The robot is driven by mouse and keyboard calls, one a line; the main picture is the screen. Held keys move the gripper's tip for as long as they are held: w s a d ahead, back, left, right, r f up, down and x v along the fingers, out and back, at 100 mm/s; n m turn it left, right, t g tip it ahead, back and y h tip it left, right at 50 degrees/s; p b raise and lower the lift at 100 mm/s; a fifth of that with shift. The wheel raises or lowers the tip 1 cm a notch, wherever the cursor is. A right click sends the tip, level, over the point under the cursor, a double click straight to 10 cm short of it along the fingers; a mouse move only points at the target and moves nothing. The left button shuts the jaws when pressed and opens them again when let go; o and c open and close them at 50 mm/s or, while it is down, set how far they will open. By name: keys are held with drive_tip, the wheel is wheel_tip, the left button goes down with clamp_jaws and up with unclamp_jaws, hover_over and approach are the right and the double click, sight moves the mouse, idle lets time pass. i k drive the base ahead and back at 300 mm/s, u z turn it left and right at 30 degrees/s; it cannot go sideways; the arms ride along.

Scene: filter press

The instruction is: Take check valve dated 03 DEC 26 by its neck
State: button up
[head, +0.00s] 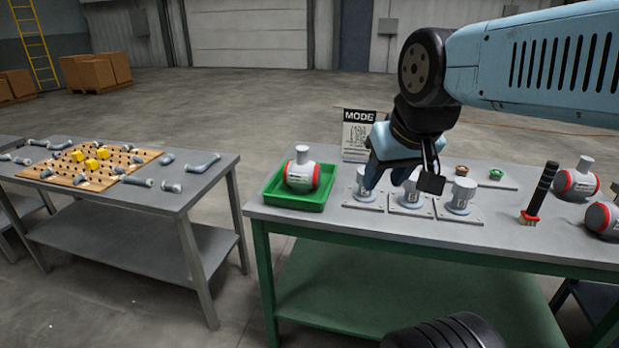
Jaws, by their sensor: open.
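A grey check valve with red bands and an upright neck (302,173) sits in a green tray (275,198) at the left of the workbench. A third check valve (604,218) is partly cut off by the right frame edge. The date labels are too small to read, so I cannot tell which is dated 03 DEC 26. My gripper (388,178) is open and points down over the left and middle grey stands, to the right of the tray. It holds no valve.
Three grey stands on square plates, the right one (461,194) clearest, line the bench. A MODE sign (358,130) stands behind them. A black-handled brush (538,192) stands upright before the right-hand valves. A second table (175,200) holds pipe fittings.

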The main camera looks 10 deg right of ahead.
sight(300, 174)
drive_tip(key=u, duration=0.15)
drive_tip(key=i, duration=0.9)
drive_tip(key=z, duration=0.05)
